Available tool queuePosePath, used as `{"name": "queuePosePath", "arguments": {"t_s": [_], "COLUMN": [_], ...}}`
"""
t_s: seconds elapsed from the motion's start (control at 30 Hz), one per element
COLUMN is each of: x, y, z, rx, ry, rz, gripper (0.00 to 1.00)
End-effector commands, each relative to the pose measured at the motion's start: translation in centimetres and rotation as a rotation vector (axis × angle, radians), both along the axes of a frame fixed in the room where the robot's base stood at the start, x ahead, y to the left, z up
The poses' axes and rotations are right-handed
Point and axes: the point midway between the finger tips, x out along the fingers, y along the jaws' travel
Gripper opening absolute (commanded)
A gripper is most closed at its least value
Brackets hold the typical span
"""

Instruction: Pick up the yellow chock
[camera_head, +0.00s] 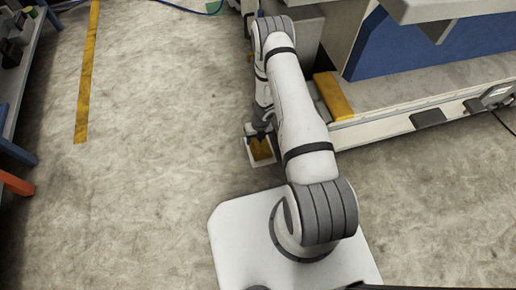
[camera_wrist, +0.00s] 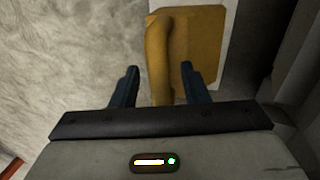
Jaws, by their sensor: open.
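In the head view the yellow chock (camera_head: 261,149) lies on a small white plate (camera_head: 250,161) on the floor, partly hidden by my arm's end. In the wrist view the chock (camera_wrist: 195,48) shows as a flat yellow base with a raised, rounded yellow bar along its left side. My gripper (camera_wrist: 158,72) is open, with one dark finger on each side of the bar's near end. The right finger overlaps the base in the picture. I cannot tell whether either finger touches the chock. In the head view my gripper (camera_head: 260,133) is just above the chock.
A machine with a blue panel (camera_head: 430,48) and a low ledge (camera_head: 405,118) stands to the right. A yellow block (camera_head: 334,96) sits on the ledge. A shelf with blue and orange feet (camera_head: 16,183) stands at the far left. The floor between is clear, with a yellow stripe (camera_head: 87,75).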

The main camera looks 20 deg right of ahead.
Motion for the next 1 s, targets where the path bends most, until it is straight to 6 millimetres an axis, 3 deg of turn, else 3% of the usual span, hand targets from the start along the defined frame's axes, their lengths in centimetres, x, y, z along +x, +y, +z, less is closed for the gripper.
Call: {"name": "queuePosePath", "arguments": {"t_s": [0.2,0.7,1.0], "x": [0.04,0.04,0.03], "y": [-0.01,-0.06,-0.08], "z": [0.05,0.06,0.06], "rx": [0.0,0.0,0.0], "ry": [-0.001,-0.001,-0.001], "rz": [0.0,-0.001,-0.002], "gripper": [0.4,0.0,0.0]}}
